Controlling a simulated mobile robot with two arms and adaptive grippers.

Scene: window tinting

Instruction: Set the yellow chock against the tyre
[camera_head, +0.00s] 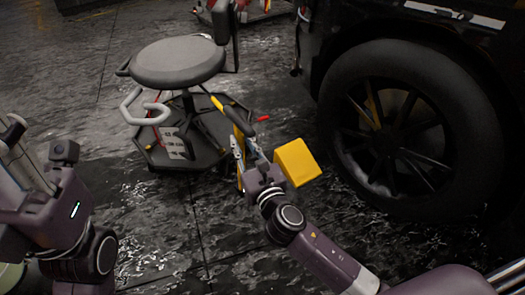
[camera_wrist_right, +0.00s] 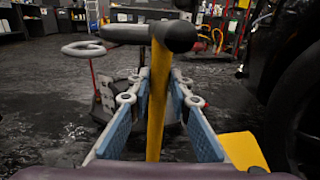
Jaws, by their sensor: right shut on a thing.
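The yellow chock (camera_head: 297,162) is a plain yellow block just right of my right gripper (camera_head: 245,148), a short way left of the tyre (camera_head: 350,95). It also shows at the lower right of the right wrist view (camera_wrist_right: 243,150), outside the fingers, with a gap to the dark tyre (camera_wrist_right: 299,110). Whether it rests flat on the floor is hard to tell. My right gripper is shut on a yellow handle (camera_wrist_right: 156,105) with a dark, rounded head on top, like a mallet. My left gripper (camera_head: 15,130) is at the left edge; its fingers are unclear.
A round stool (camera_head: 178,60) with a grey seat and a dark base tray (camera_head: 215,145) stands beyond my right gripper. The dark vehicle fills the right side. The wet-looking dark floor (camera_head: 160,235) is clear between my arms.

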